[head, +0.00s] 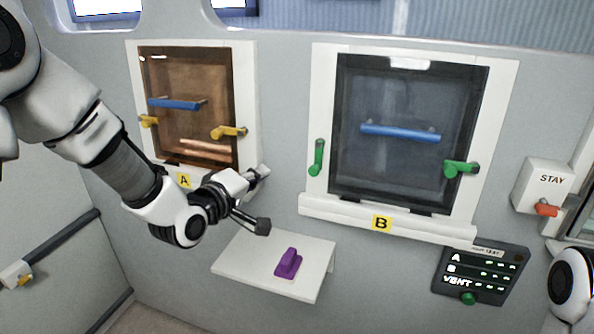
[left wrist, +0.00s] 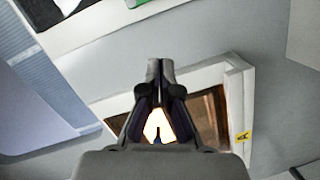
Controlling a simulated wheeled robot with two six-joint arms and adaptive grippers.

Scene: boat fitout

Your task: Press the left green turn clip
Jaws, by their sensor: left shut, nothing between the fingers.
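The left green turn clip (head: 317,157) sits on the white frame at the left side of window B (head: 405,135), its handle upright. A second green turn clip (head: 461,168) is on the right side, its handle pointing sideways. My left gripper (head: 262,226) is below and left of the left green clip, apart from it, near the lower right of window A. In the left wrist view my left gripper (left wrist: 154,70) has its fingertips together, with nothing between them. The green clips cannot be made out in the left wrist view. My right gripper is out of view.
Amber window A (head: 190,112) has yellow clips and a blue handle. A white shelf (head: 250,278) holding a purple block (head: 288,264) juts out below my left gripper. A dark display panel (head: 482,273) and a STAY box (head: 545,185) are at the right.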

